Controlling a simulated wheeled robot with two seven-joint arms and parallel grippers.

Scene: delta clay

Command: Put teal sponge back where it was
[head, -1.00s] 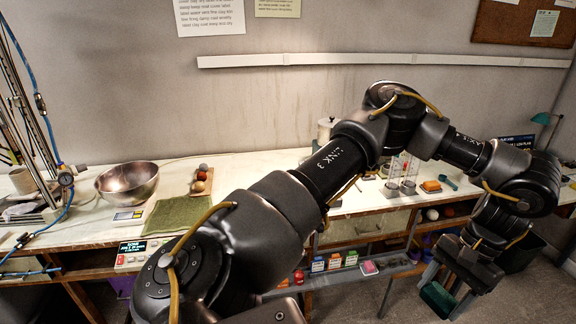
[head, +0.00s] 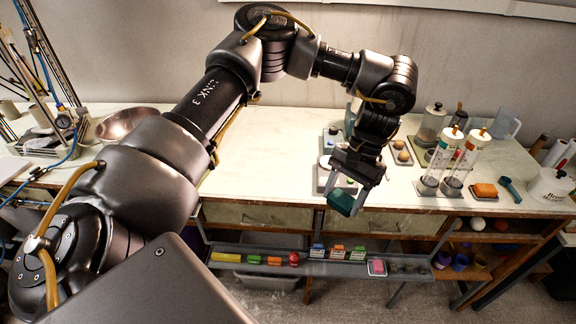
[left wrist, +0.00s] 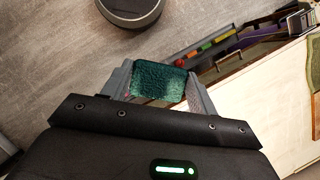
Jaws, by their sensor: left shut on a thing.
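My left gripper (head: 352,190) is shut on the teal sponge (head: 343,202) and holds it in the air just in front of the bench's front edge, above the low shelf. In the left wrist view the sponge (left wrist: 151,83) sits between the two grey fingers (left wrist: 158,92), with its textured flat face showing. Below the bench, the narrow grey shelf (head: 340,267) carries several small coloured blocks and boxes, among them a pink one on a pale pad (head: 377,267). My right gripper is not seen.
The white bench top (head: 270,160) is clear in its middle. A metal bowl (head: 125,122) stands at the left. Open floor shows below the shelf.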

